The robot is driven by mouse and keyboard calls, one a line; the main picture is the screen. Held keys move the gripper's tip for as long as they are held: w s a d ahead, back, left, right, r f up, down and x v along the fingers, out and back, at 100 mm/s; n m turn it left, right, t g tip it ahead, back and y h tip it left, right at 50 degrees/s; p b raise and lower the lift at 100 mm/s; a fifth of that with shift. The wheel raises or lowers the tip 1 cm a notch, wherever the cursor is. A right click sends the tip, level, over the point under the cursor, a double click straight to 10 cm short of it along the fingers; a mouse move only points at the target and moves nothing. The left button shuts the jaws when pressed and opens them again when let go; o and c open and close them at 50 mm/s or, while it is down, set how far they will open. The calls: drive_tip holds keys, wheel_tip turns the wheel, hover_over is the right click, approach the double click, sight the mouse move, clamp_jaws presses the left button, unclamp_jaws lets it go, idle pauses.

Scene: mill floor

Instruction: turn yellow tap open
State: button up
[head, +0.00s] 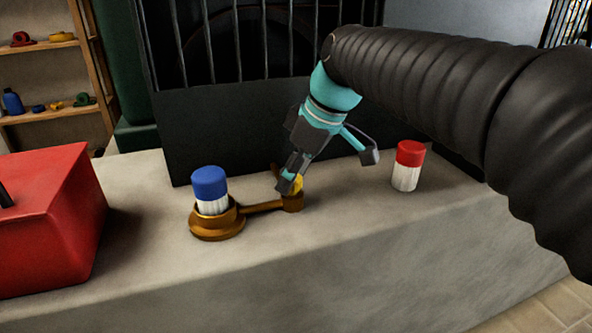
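A small yellow tap (298,184) sits on top of the upright end (292,202) of a brown metal pipe on the concrete ledge. Only part of the yellow shows, because my gripper covers its left side. My gripper (288,183) points down and left, with its dark fingers at the tap. They seem to touch it, but whether they close around it is hidden. The pipe runs left to a round brown base (217,226). A white ribbed container with a blue lid (209,189) stands upright on that base.
A white container with a red lid (408,166) stands to the right on the ledge (330,235). A large red box (50,220) is at the left. A dark panel with bars (240,125) rises behind. The front of the ledge is clear. Shelves (55,115) stand at the far left.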

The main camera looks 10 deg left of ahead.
drive_tip(key=shift+r, duration=0.15)
drive_tip(key=v, duration=1.1)
drive_tip(key=shift+r, duration=0.35)
drive_tip(key=shift+s+d, duration=0.1)
drive_tip(key=shift+d, duration=0.1)
drive_tip(key=s+d+f+m+t+h, duration=0.1)
drive_tip(key=s+d+f+m, duration=0.3)
drive_tip(key=d+f, duration=0.3)
drive_tip(key=s+d+f+m+t+h, duration=0.2)
drive_tip(key=s+d+f+m, duration=0.3)
drive_tip(key=d+f, duration=0.3)
drive_tip(key=s+d+f+m+t+h+p, duration=0.1)
drive_tip(key=s+d+f+m, duration=0.4)
drive_tip(key=d+f+m, duration=0.1)
drive_tip(key=shift+d+f+t, duration=0.3)
drive_tip(key=shift+d+f, duration=0.55)
drive_tip(key=shift+s, duration=0.1)
